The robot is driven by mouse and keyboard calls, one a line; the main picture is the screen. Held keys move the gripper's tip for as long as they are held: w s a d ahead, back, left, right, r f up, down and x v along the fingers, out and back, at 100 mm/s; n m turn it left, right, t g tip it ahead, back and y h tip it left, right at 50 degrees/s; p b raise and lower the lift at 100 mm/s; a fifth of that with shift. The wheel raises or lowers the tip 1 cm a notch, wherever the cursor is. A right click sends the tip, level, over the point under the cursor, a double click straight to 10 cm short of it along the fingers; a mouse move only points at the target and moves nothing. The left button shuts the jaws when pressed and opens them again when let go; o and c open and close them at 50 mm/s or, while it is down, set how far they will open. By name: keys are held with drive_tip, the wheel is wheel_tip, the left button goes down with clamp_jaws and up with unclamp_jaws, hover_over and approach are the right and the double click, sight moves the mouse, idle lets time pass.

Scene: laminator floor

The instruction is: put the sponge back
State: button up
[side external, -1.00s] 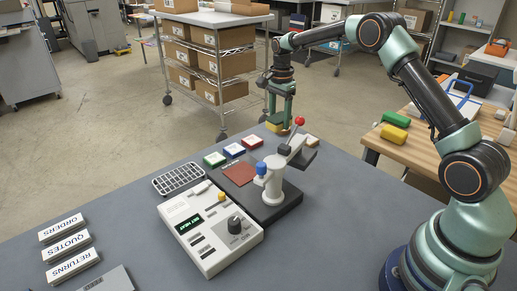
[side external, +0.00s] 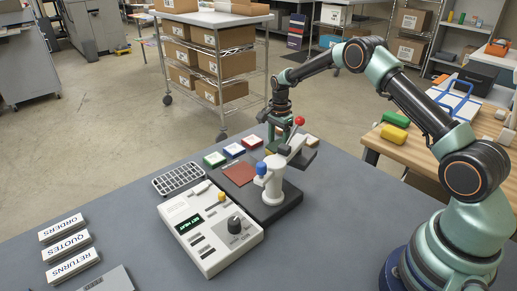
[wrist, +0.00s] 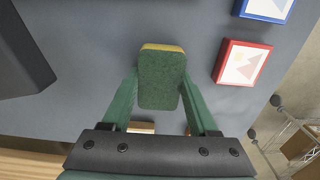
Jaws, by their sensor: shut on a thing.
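The sponge (wrist: 162,78), green on its broad face with a yellow layer along the far edge, is between the fingers of my gripper (wrist: 160,92) in the wrist view. My gripper is shut on it. In the side view my gripper (side external: 272,138) is low over the far edge of the grey table, behind the small press. The press partly hides the fingers there, and only a little yellow of the sponge (side external: 268,153) shows. I cannot tell whether the sponge touches the table.
The press (side external: 272,180) with its red-knobbed lever stands close in front of my gripper. Red (side external: 251,142), blue (side external: 234,150) and green (side external: 215,159) framed tiles lie left of it. A control box (side external: 210,228) sits nearer.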

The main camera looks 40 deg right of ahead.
drive_tip(key=o, duration=1.2)
drive_tip(key=shift+f, duration=0.1)
